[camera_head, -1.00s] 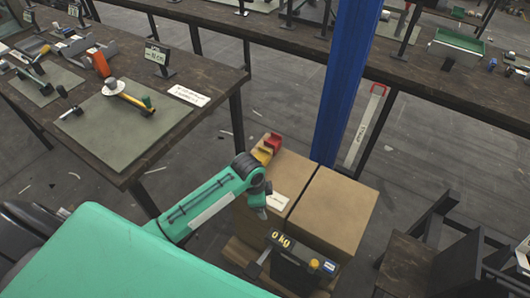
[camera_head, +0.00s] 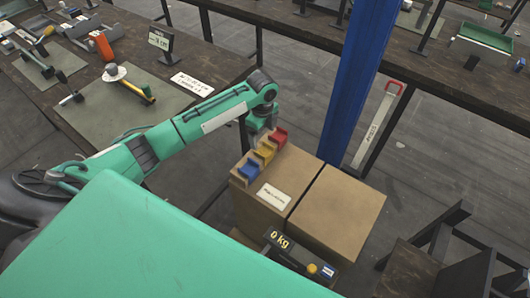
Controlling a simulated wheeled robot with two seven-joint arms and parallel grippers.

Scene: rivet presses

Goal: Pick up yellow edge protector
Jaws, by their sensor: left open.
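The yellow edge protector (camera_head: 265,152) sits on top of the left cardboard box (camera_head: 246,186), between a red edge protector (camera_head: 279,138) and a blue edge protector (camera_head: 249,170). The three stand in a row near the box's far left edge. My left gripper (camera_head: 258,138) is at the end of the green arm, just left of the red and yellow edge protectors. It is open, and its fingers are small and partly hidden by the wrist. I cannot tell whether it touches any of them. My right gripper is not in view.
A second cardboard box (camera_head: 340,212) stands to the right. A scale display (camera_head: 281,240) reading 0 kg is in front. A blue post (camera_head: 352,85) rises behind the boxes. A workbench (camera_head: 190,62) with tools lies at the left. A white label (camera_head: 273,196) lies on the left box.

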